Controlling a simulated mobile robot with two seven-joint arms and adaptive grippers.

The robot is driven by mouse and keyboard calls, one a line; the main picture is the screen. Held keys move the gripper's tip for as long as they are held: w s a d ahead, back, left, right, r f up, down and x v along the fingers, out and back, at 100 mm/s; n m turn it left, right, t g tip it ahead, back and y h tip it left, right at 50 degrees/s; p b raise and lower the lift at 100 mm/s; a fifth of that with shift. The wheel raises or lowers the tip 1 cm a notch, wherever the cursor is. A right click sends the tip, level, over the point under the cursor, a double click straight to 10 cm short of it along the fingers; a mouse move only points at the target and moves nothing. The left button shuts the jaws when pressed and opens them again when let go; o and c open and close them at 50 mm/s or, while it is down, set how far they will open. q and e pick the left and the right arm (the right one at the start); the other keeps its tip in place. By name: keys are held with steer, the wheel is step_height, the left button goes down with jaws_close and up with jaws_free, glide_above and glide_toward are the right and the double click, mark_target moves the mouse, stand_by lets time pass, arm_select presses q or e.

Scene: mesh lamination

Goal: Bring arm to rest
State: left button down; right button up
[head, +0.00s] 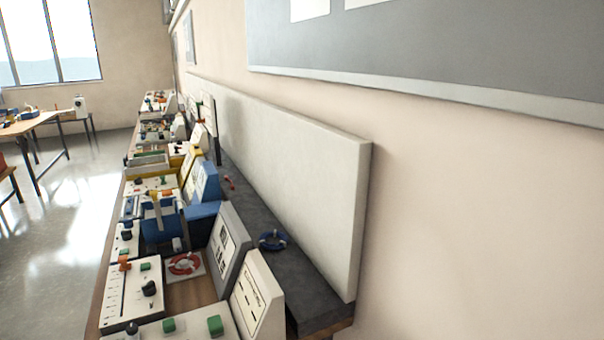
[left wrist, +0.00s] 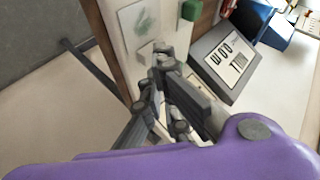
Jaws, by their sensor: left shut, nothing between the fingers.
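My left gripper (left wrist: 161,60) shows in the left wrist view, with dark grey fingers closed together and nothing between them. Behind it are a white panel with a green button (left wrist: 191,10) and a grey slanted sign (left wrist: 235,62); whether the fingers touch them I cannot tell. A purple part of my arm fills the bottom of that view. Neither arm nor gripper shows in the head view. My right gripper is in neither view.
A grey board (head: 320,180) stands behind. Open floor (head: 60,260) lies to the left.

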arm_select(q)
steer(key=s+d+f+n+h, duration=0.1)
steer(key=s+d+f+n, duration=0.2)
steer(key=s+f, duration=0.35)
steer(key=s+d+f+n+h, duration=0.1)
steer(key=s+d+f+n, duration=0.25)
steer(key=f, duration=0.55)
steer(key=s+d+f+n+y, duration=0.1)
steer(key=s+f+n, duration=0.1)
steer(key=s+f, duration=0.2)
steer(key=s+d+f+n+g, duration=0.1)
steer(key=s+d+f+n, duration=0.1)
steer(key=s, duration=0.9)
step_height(320, 180, down, 3)
steer(key=shift+r+n+g+y, duration=0.2)
steer(key=shift+n+g+y, duration=0.15)
steer(key=shift+n, duration=0.2)
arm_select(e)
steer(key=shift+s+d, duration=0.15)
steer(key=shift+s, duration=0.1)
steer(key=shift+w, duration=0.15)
arm_select(q)
steer(key=shift+s+a, duration=0.1)
steer(key=shift+s, duration=0.05)
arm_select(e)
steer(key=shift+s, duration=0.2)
